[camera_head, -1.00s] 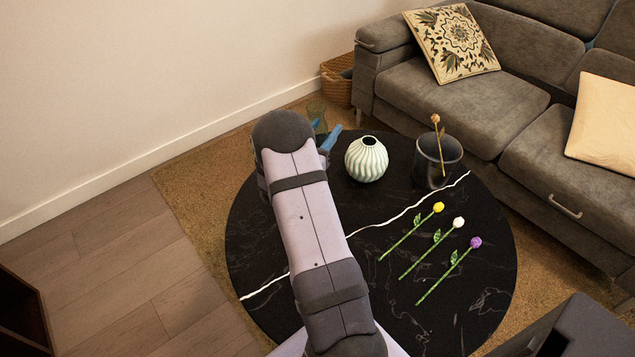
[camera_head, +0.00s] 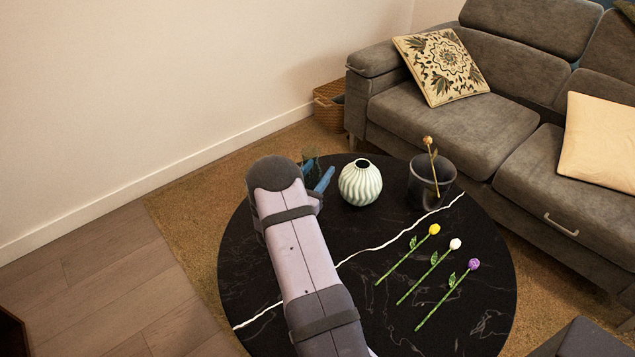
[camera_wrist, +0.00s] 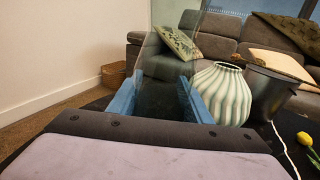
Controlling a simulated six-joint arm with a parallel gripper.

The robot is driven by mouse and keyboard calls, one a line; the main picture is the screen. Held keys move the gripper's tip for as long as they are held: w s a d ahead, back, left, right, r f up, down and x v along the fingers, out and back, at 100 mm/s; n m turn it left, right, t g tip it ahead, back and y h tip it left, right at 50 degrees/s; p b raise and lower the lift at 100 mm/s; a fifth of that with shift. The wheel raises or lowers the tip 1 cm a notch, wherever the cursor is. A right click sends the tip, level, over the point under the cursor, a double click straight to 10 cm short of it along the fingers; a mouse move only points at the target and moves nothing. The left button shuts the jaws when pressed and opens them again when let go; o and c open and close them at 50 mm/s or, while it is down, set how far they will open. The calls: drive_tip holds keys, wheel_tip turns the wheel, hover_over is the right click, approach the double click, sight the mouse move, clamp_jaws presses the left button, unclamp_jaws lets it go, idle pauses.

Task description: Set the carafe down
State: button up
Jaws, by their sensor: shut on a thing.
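The carafe (camera_wrist: 158,88) is clear glass, and in the wrist view it stands roughly upright between the two blue fingers of my gripper (camera_wrist: 159,101). My gripper is shut on it. In the head view the gripper's blue fingers (camera_head: 319,183) show just past the end of my arm, over the far left part of the round black table (camera_head: 250,255). Only a faint bit of the carafe (camera_head: 308,161) shows there; my arm hides most of it. Its base is hidden, so I cannot tell whether it touches the table.
A ribbed pale-green vase (camera_head: 360,184) stands close right of the gripper. Right of it is a dark pot (camera_head: 421,183) with a flower. Yellow (camera_head: 434,229), white (camera_head: 455,244) and purple (camera_head: 474,264) flowers lie on the table's right half. A grey sofa (camera_head: 450,115) stands behind.

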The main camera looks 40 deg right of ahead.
drive_tip(key=shift+f+b, duration=0.45)
drive_tip(key=shift+f, duration=1.3)
drive_tip(key=shift+f, duration=0.15)
drive_tip(key=o, duration=1.4)
